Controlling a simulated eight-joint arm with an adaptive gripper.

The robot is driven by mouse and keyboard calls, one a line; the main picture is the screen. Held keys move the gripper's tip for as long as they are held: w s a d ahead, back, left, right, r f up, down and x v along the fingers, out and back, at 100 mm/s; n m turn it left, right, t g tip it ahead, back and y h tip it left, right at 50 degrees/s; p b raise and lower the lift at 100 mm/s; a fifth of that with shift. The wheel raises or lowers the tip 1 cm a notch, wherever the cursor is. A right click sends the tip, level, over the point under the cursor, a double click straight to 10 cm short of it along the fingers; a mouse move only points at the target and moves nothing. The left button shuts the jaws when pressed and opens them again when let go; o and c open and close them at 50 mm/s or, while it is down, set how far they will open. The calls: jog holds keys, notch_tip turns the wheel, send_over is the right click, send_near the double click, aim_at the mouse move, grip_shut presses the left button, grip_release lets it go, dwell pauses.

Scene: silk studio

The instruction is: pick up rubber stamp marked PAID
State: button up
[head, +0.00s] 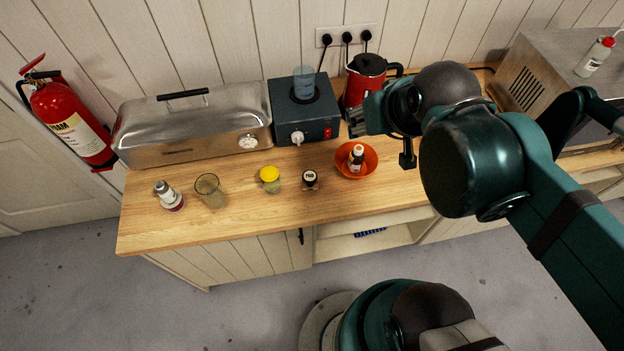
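No rubber stamp can be identified for sure in the head view. A small object with a round black top and a pale mark on it (310,177) stands on the wooden counter, left of the orange bowl. It may be the stamp or a small jar; the mark is too small to read. My gripper (357,121) is above the back of the counter, in front of the red kettle, pointing left. It is up and to the right of the black-topped object, well apart from it. Its finger gap is not clear, and I see nothing held in it.
An orange bowl (371,172) holds a small bottle (356,157). A yellow-lidded jar (270,179), a glass (209,192) and a tipped-looking bottle (169,195) stand leftward. Behind are a steel box (200,127), a grey stirrer unit (305,118) and a red kettle (362,82). The counter's front strip (240,222) is clear.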

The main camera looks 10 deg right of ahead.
jog(key=shift+o, duration=0.8)
jog(key=n+g+b, duration=0.3)
jog(key=n+g, duration=0.4)
jog(key=n, duration=0.9)
send_over(309, 176)
jog(key=f, duration=2.1)
jog(key=shift+d, duration=0.3)
jog(key=shift+s+a+f, duration=0.15)
jog(key=shift+a+f, duration=0.1)
jog(key=shift+f, duration=0.4)
jog(key=shift+f, duration=1.3)
jog(key=shift+f, duration=0.1)
